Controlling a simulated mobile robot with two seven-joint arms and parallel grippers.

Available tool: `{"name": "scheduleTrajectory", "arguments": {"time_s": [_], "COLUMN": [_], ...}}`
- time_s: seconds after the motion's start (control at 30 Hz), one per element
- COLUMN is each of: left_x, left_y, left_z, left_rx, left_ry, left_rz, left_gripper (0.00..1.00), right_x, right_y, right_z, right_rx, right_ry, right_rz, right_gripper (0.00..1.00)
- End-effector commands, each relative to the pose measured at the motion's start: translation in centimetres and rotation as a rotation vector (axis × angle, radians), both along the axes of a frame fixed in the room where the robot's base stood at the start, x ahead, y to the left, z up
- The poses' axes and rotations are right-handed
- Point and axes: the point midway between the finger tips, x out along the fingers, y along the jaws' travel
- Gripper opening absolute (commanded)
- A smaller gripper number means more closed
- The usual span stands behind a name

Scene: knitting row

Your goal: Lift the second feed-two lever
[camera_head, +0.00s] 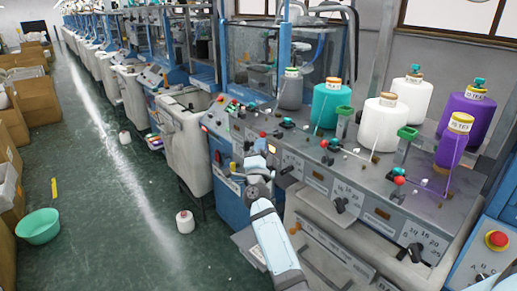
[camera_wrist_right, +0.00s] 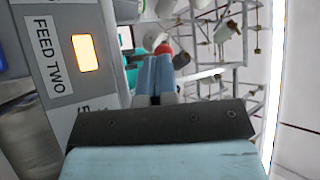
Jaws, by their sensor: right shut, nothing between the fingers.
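My right gripper (camera_head: 256,163) is at the front of the near machine's control panel, beside its left part. In the right wrist view the two blue fingers (camera_wrist_right: 155,75) are shut together with nothing between them. A red knob (camera_wrist_right: 163,48) shows just past the fingertips; I cannot tell whether they touch. The "FEED TWO" label (camera_wrist_right: 49,66) and a lit orange window (camera_wrist_right: 85,52) are left of the fingers. Black levers (camera_head: 345,205) stick out along the panel front. Which lever is the second feed-two one cannot be told. My left gripper is not in view.
Yarn cones, including a teal one (camera_head: 331,104) and a purple one (camera_head: 453,140), stand on the machine top (camera_head: 340,172). The left aisle is mostly clear.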

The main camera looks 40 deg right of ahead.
Motion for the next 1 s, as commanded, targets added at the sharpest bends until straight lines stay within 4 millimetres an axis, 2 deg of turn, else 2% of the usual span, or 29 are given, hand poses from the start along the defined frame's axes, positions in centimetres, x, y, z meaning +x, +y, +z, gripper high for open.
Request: {"name": "scheduleTrajectory", "arguments": {"time_s": [0.47, 1.0], "left_x": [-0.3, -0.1], "left_y": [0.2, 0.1], "left_z": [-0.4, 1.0], "left_rx": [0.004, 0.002], "left_ry": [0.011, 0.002], "left_rz": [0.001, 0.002], "left_gripper": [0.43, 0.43], "right_x": [-0.1, -0.1], "right_y": [-0.2, -0.2], "right_z": [0.2, 1.0], "right_rx": [0.0, 0.001], "right_ry": [0.0, 0.001], "right_rz": [0.0, 0.0], "right_gripper": [0.0, 0.0]}}
